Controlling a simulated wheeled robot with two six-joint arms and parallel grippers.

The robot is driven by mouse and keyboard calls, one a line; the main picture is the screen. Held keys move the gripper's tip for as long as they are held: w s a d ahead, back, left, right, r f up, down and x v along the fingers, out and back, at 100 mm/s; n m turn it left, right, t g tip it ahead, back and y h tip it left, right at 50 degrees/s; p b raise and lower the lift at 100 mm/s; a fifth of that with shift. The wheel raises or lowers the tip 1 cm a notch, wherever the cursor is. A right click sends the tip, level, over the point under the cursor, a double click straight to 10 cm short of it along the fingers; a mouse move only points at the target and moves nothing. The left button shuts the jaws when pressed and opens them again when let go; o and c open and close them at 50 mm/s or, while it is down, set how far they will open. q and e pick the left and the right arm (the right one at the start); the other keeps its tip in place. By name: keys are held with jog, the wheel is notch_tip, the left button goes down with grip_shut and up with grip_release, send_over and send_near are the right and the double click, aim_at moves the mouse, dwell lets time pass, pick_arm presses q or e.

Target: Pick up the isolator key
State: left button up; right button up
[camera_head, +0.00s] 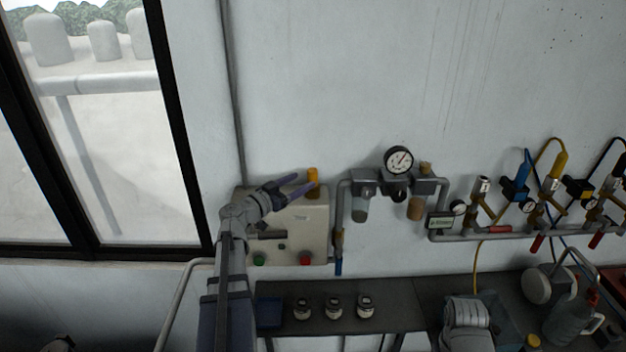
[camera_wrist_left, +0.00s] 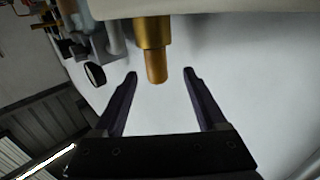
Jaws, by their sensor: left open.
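The isolator key appears to be the yellow-brass upright piece (camera_head: 312,176) at the top right of the cream control box (camera_head: 314,222). In the left wrist view, a brass stepped cylinder (camera_wrist_left: 153,35) sticks out from the pale box edge (camera_wrist_left: 220,7). My left gripper (camera_head: 304,184) is open and empty, reaching in from the left along the top of the box. In the left wrist view its dark fingers (camera_wrist_left: 160,74) stand apart, one each side of the cylinder's narrow end. No contact shows. My right gripper is not seen.
The box front has a green button (camera_head: 259,258) and a red button (camera_head: 305,258). Right of it, pipework carries a round gauge (camera_head: 399,160). Below, a dark shelf (camera_head: 390,318) holds several small jars and a blue tray (camera_head: 269,312). A window is at left.

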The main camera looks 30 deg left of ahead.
aim_at(309, 178)
pick_arm(q)
jog(key=shift+d+x, duration=0.2)
jog(key=shift+x, duration=2.6)
jog(key=shift+s, duration=0.1)
grip_shut()
